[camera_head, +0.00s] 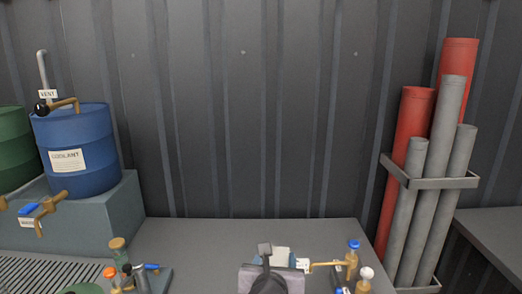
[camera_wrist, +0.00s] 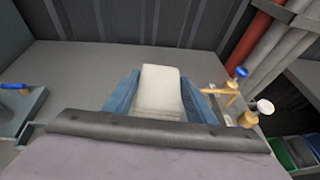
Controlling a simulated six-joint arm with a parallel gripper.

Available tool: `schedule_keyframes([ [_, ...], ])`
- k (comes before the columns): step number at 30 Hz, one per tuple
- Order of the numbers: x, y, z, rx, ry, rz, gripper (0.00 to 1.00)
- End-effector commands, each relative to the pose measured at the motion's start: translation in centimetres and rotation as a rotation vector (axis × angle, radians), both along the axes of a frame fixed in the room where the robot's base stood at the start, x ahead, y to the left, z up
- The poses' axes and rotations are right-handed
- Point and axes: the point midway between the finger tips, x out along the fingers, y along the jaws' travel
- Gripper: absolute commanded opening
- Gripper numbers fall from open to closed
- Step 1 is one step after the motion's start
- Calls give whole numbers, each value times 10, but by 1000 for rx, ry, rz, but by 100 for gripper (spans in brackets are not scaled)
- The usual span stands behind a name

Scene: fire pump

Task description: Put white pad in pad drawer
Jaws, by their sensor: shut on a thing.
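The white pad (camera_wrist: 160,88) is a pale block between the two blue fingers of my gripper (camera_wrist: 160,84) in the wrist view. My gripper is shut on it and holds it over the grey bench. In the head view the pad (camera_head: 280,256) shows partly behind my dark gripper (camera_head: 268,262) at the bottom middle. A drawer-like container (camera_wrist: 296,143) with green and dark compartments shows at the lower right of the wrist view, below the bench edge. I cannot tell whether it is the pad drawer.
Brass fittings with a blue cap (camera_head: 353,245) and a white knob (camera_head: 366,272) stand right of my gripper. Red and grey pipes (camera_head: 425,175) stand in a rack behind the right edge. A blue coolant drum (camera_head: 77,150) stands far left.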

Motion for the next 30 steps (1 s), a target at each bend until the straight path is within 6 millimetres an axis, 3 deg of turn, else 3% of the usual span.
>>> schedule_keyframes([
  [1,0,0,16,0,0,0,29],
  [6,0,0,29,0,0,0,29],
  [19,0,2,21,-1,1,4,29],
  [23,-2,7,-7,-4,5,14,29],
  [30,6,29,-99,-4,7,48,29],
])
